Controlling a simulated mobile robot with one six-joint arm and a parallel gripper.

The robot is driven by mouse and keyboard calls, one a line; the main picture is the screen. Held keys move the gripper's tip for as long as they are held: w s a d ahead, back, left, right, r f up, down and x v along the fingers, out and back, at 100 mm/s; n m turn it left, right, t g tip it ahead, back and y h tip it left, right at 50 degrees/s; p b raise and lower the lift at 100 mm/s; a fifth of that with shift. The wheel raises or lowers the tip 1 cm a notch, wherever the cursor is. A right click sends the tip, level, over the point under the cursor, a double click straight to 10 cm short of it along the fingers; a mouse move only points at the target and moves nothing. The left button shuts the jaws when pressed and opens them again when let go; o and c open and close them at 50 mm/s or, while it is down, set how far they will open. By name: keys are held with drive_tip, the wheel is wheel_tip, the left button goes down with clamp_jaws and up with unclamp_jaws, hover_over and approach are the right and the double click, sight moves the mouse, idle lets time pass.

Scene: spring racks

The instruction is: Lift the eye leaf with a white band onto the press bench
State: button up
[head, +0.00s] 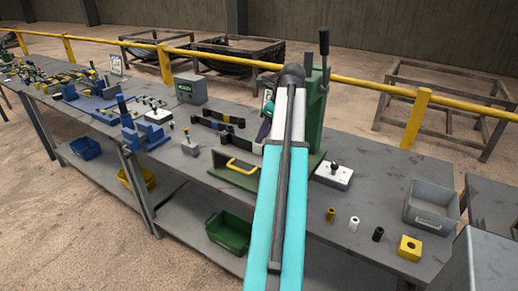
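The press bench, as I take it, is the long grey bench (380,190) with a green press (316,105) and its dark lever standing behind my arm. Dark leaf bars lie left of the press; one has a yellow band (232,119) and one a blue band (227,129). More dark banded bars (75,76) lie at the far left, too small to read. I cannot make out a white band on any leaf. My teal arm rises from the bottom middle across the bench. A small teal and dark part shows behind it, but no gripper fingers are visible.
Blue fixtures (150,135) and a grey-green box (190,88) stand left. Right are a white switch box (333,175), small cylinders, a yellow block (410,248) and a grey bin (432,205). A yellow rail runs behind.

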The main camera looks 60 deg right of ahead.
sight(258, 146)
drive_tip(key=shift+w+f, duration=0.25)
drive_tip(key=shift+f, duration=0.35)
drive_tip(key=shift+f, duration=0.15)
drive_tip(key=shift+p+x, duration=0.75)
drive_tip(key=shift+x, duration=1.7)
clamp_jaws()
